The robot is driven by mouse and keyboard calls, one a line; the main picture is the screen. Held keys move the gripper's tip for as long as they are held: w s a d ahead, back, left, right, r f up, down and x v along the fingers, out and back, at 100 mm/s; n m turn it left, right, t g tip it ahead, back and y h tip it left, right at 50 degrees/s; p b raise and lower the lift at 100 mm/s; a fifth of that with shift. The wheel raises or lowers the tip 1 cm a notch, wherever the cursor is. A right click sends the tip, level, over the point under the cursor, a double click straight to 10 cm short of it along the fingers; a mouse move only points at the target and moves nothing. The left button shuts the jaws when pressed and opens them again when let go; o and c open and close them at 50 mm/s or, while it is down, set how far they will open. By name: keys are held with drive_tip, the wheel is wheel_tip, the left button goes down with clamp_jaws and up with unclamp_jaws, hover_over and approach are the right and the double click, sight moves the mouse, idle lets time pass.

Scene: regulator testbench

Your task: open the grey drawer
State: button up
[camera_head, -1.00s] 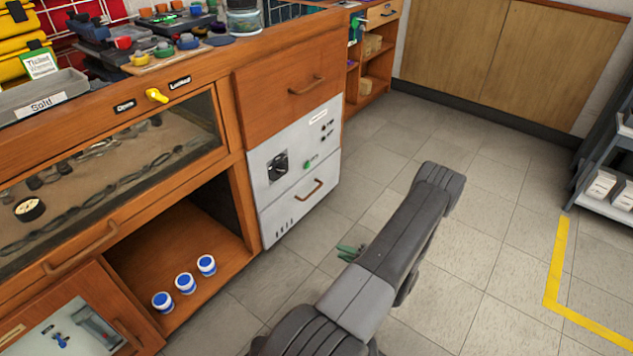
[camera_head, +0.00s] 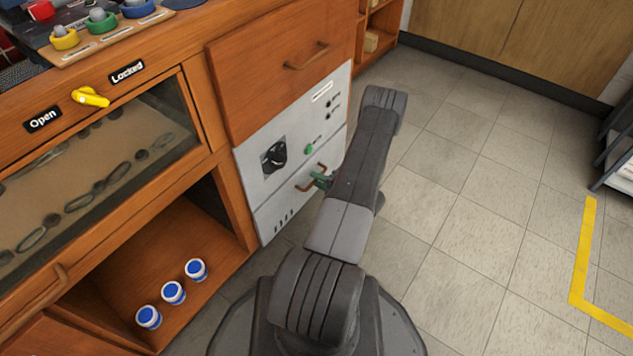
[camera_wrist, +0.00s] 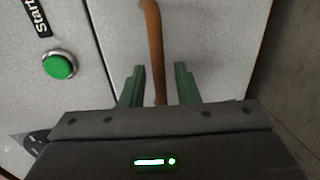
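The grey drawer (camera_head: 292,205) is the lower front of the light grey panel in the bench, below a black knob and a green button; it looks shut. Its copper-brown handle (camera_head: 309,180) also shows in the wrist view (camera_wrist: 154,45), running between the fingers. My gripper (camera_head: 322,181) has green fingers and is at the handle in the head view. In the wrist view my gripper (camera_wrist: 159,85) is open, one finger on each side of the handle with gaps between. My arm hides part of the panel's right side.
The green Start button (camera_wrist: 58,66) and black knob (camera_head: 274,156) sit on the panel above the drawer. A wooden drawer (camera_head: 285,75) is above. Several blue-lidded jars (camera_head: 173,292) stand in the open shelf to the left. The tiled floor (camera_head: 460,210) at right is clear.

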drive_tip(key=shift+w+a, duration=0.25)
drive_tip(key=shift+a, duration=0.1)
clamp_jaws()
